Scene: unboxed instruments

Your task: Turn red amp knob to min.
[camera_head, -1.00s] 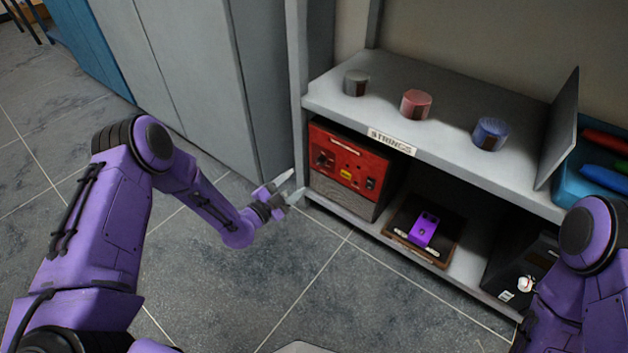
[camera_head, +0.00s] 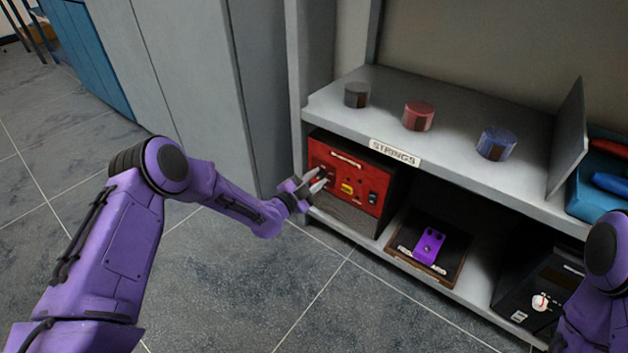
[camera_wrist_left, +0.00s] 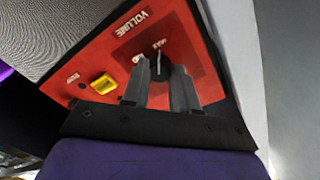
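The red amp (camera_head: 352,182) stands on the lower shelf at its left end, with a red front panel above a grey grille. In the left wrist view its panel (camera_wrist_left: 105,60) carries the word VOLUME, and a dark knob (camera_wrist_left: 161,66) sits in a darker square. My left gripper (camera_head: 318,180) is at the panel's left side. In the left wrist view its two fingers (camera_wrist_left: 162,72) are apart, one on each side of the knob, which they partly hide. Whether they touch it I cannot tell. My right arm (camera_head: 600,270) shows at the right edge; its gripper is out of view.
A purple pedal (camera_head: 430,245) on a dark board and a black amp (camera_head: 543,295) with a white knob share the lower shelf. The upper shelf (camera_head: 365,118) overhangs the red amp and holds several string canisters. The floor in front is clear.

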